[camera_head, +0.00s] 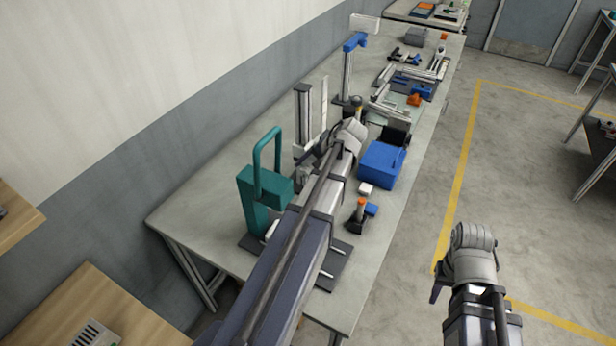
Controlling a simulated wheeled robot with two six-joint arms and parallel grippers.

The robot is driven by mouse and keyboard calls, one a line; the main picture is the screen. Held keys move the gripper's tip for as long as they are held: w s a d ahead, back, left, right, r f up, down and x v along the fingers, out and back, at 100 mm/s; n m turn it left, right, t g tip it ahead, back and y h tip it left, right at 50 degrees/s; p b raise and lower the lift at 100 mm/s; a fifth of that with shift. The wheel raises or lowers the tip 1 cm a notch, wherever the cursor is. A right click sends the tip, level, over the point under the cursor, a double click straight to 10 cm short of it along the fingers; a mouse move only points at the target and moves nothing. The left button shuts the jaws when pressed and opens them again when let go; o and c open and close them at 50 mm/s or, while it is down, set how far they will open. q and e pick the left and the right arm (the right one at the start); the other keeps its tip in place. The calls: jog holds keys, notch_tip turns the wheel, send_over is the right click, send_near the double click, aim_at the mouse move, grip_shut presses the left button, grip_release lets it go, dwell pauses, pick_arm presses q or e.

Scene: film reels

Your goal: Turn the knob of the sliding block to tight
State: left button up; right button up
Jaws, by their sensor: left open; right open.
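A dark grey upright column (302,112) stands on the table by the wall, with a pale upright strip beside it. I take this for the stand of the sliding block. The block and its knob are too small and too covered by my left arm to tell apart. My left gripper (308,168) is at the lower part of this stand, open. Its fingers are small and partly hidden, and I cannot tell whether they touch or surround anything. My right gripper (437,291) is open and empty above the floor, to the right of the table.
A teal frame with a tall handle (264,190) stands left of my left arm. A blue box (381,165) and a small orange-topped item (360,211) lie to its right. A blue-headed stand (353,45) and several parts fill the table's far end.

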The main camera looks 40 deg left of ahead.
pick_arm(q)
jog(key=shift+a+f, duration=0.15)
jog(key=shift+f, duration=0.1)
grip_shut()
dwell(0.5)
